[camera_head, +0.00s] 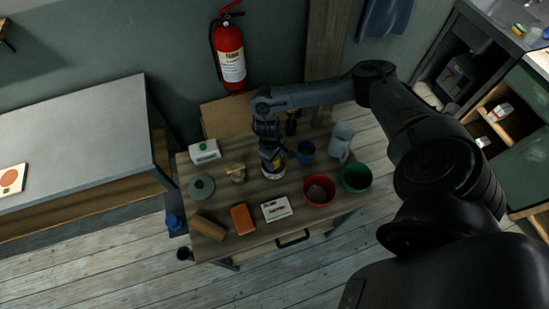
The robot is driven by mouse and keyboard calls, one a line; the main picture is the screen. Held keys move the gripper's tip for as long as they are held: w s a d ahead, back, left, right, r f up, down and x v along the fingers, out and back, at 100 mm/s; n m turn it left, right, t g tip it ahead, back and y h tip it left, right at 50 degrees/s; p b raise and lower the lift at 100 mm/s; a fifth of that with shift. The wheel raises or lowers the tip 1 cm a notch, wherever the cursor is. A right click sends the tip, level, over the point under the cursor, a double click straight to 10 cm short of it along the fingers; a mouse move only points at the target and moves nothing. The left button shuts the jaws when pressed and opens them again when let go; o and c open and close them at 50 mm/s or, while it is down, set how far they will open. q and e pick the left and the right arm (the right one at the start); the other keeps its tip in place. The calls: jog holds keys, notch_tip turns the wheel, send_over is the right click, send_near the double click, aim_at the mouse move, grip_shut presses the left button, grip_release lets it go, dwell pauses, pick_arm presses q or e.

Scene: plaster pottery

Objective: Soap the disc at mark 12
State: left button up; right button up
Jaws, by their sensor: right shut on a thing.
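My right arm reaches in from the right, and its gripper (272,162) points down over the back middle of the small wooden table (230,245). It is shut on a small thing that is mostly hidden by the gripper. A yellow patch shows at the jaws, but I cannot tell whether it belongs to the held thing. A pale round disc (273,175) lies right under the gripper, partly covered by it. I cannot tell whether the held thing touches it. No mark number is readable. My left gripper is not in view.
Around the disc stand a red bucket (320,190), a green bucket (356,178), a blue cup (306,151), a grey jug (341,138), a white card or box (276,208), an orange block (242,219), a brown block (207,227) and a dark green round lid (201,187).

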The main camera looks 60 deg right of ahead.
dwell(0.5)
jog(key=shift+f+p, duration=0.15)
jog(key=shift+p, duration=0.15)
dwell(0.6)
jog(key=shift+r, duration=0.2)
notch_tip(320, 180, up, 7)
jog(key=p, duration=0.8)
jog(key=shift+f+p, duration=0.15)
jog(key=shift+p, duration=0.2)
dwell(0.3)
